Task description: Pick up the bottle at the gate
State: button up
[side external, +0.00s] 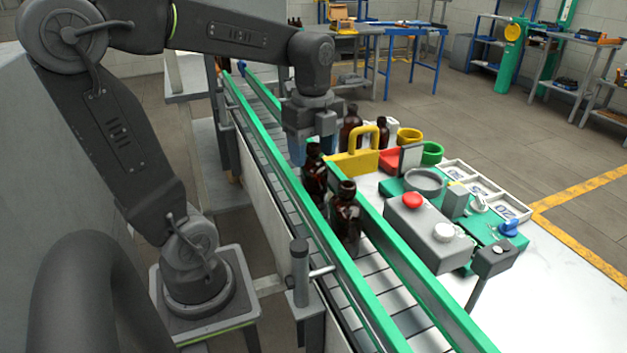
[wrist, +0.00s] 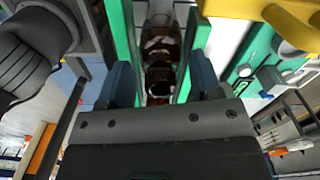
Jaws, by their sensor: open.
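The rear bottle (side external: 315,178) is close to my gripper (side external: 311,152); the front bottle (side external: 346,218) is nearer the camera. My gripper is open and points down over the belt, at about the height of the rear bottle's top. In the wrist view, amber bottles (wrist: 160,52) show in the gap between the blue fingers of my gripper (wrist: 162,72). I cannot see either finger touching a bottle.
A grey post (side external: 300,272) with a rod stands at the near rail. More amber bottles (side external: 351,130) stand behind my gripper.

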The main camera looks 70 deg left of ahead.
jog(key=shift+c, duration=0.2)
grip_shut()
dwell(0.4)
